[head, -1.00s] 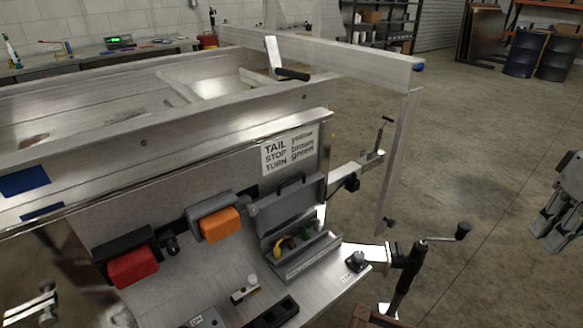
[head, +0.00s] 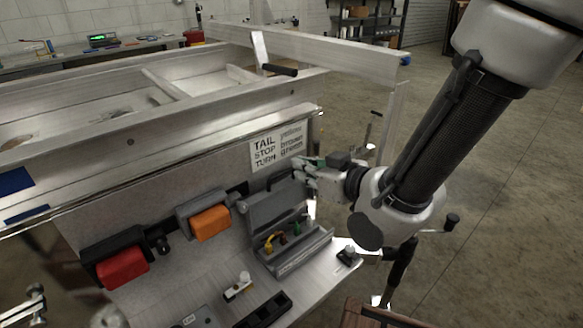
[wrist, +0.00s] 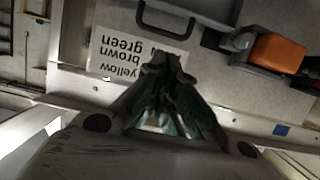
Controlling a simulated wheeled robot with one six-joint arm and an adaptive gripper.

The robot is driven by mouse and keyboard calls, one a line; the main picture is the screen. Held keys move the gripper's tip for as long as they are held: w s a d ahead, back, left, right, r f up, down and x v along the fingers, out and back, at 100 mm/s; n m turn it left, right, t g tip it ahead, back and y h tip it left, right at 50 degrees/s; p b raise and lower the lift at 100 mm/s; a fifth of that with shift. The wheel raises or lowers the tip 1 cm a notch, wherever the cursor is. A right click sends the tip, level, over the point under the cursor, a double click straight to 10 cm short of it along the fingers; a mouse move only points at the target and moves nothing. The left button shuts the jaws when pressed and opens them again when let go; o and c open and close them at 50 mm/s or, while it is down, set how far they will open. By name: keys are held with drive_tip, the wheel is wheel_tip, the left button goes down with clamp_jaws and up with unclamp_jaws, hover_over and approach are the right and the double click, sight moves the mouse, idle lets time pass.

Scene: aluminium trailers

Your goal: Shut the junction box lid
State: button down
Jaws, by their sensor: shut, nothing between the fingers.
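The grey junction box (head: 300,252) sits on the aluminium shelf, with yellow and green parts inside it. Its lid (head: 268,210) stands up open at the back, leaning against the trailer's side, with a dark handle on its top edge. My gripper (head: 300,164) is at the upper right of the lid, close to its top edge; whether it touches the lid I cannot tell. In the wrist view my gripper (wrist: 165,62) is shut and empty, its fingertips just below a dark handle (wrist: 165,22) and beside the wiring label.
A label (head: 278,148) is on the trailer panel behind. An orange lamp (head: 210,222) and a red lamp (head: 122,266) are left of the box. A small switch (head: 238,287) and a black knob (head: 348,255) are on the shelf.

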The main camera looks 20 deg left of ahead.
sight(271, 162)
drive_tip(key=x, duration=0.9)
drive_tip(key=shift+f, duration=0.15)
drive_tip(key=shift+d, duration=0.15)
